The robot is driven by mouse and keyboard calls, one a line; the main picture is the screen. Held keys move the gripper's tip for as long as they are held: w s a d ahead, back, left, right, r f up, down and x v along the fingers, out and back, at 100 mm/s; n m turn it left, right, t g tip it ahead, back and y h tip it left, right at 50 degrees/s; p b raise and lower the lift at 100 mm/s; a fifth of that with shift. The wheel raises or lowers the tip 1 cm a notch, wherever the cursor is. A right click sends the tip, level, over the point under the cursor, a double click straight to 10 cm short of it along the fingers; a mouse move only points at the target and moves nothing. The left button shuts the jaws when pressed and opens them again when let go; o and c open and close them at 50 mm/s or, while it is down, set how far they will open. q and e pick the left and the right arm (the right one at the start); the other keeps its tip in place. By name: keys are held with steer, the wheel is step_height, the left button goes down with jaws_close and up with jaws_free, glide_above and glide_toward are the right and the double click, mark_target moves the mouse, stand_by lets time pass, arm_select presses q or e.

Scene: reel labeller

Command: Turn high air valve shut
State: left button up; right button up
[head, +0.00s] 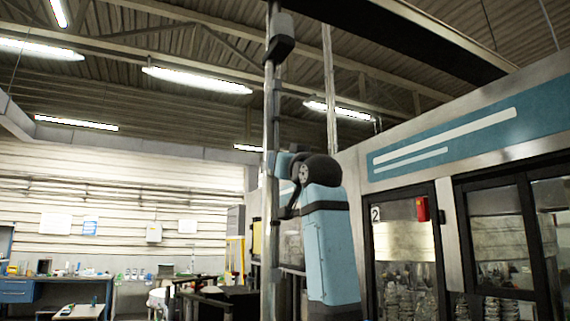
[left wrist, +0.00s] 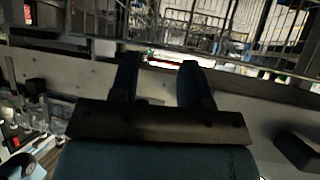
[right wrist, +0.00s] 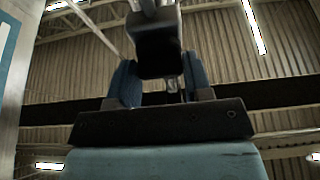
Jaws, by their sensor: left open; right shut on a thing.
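A vertical metal pipe (head: 271,130) rises to the roof in the head view, with a dark grey block (head: 281,45) high on it. It may be the valve, but I cannot tell. My right arm reaches up beside the pipe; its jaws cannot be made out there. In the right wrist view my right gripper (right wrist: 158,80) points up at the roof, shut on a dark block-like part (right wrist: 158,50), apparently the valve handle. How far it is turned cannot be told. My left gripper (left wrist: 158,78) is open and empty in the left wrist view and out of the head view.
A large machine with glazed doors (head: 405,250) and a blue band (head: 445,145) stands close on the right. A second thin pipe (head: 330,90) hangs behind my right arm. Workbenches (head: 40,285) stand far back left. The left wrist view shows a pale ledge and wire racks.

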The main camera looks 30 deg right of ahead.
steer(key=shift+f+m, duration=0.1)
steer(key=shift+m, duration=0.2)
steer(key=o, duration=0.9)
steer(key=b+v, duration=0.4)
steer(key=v, duration=0.9)
steer(key=shift+s+a+b, duration=0.1)
steer(key=shift+s+b, duration=0.25)
steer(key=shift+s, duration=0.1)
